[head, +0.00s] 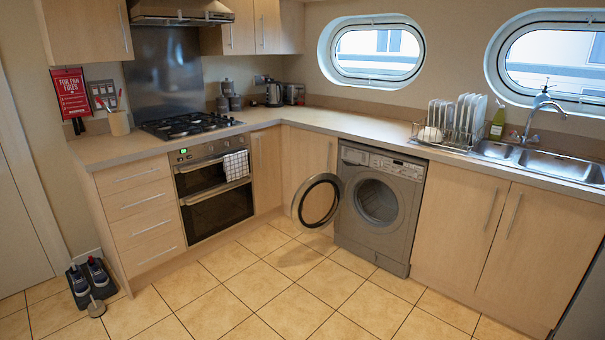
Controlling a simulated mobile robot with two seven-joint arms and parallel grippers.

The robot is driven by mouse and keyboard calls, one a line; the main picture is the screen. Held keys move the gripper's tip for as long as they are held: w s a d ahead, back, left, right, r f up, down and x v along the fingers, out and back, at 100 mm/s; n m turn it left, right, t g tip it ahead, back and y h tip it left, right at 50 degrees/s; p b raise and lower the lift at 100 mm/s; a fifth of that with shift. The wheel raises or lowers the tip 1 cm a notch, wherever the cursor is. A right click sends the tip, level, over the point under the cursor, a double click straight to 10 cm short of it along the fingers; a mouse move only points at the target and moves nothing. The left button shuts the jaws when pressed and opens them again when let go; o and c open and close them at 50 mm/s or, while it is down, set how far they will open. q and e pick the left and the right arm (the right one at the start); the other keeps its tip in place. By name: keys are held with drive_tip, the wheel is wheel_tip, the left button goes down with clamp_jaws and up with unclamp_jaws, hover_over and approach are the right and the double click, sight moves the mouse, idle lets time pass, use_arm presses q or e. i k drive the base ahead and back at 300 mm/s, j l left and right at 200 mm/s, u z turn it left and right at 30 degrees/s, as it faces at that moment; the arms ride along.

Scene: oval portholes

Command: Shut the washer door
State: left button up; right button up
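The grey washer (404,231) stands under the worktop, between light wood cupboards. Its round door (308,187), with a dark rim and a glass middle, is swung open to the left. The door stands out in front of the cupboard left of the washer. The round drum opening (377,201) is uncovered and looks dark inside. Neither of my grippers shows in the head view.
The tiled floor (290,312) before the washer is clear. An oven (217,208) with a hanging towel is at the left. Cupboard doors (455,222) with long handles are right of the washer.

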sight(297, 203)
drive_tip(key=i+z, duration=0.3)
drive_tip(key=i, duration=0.3)
drive_tip(key=i+j+z, duration=0.25)
drive_tip(key=i, duration=0.35)
drive_tip(key=i+j+z, duration=0.3)
drive_tip(key=i, duration=0.3)
drive_tip(key=i+j+z, duration=0.25)
drive_tip(key=i+j, duration=0.3)
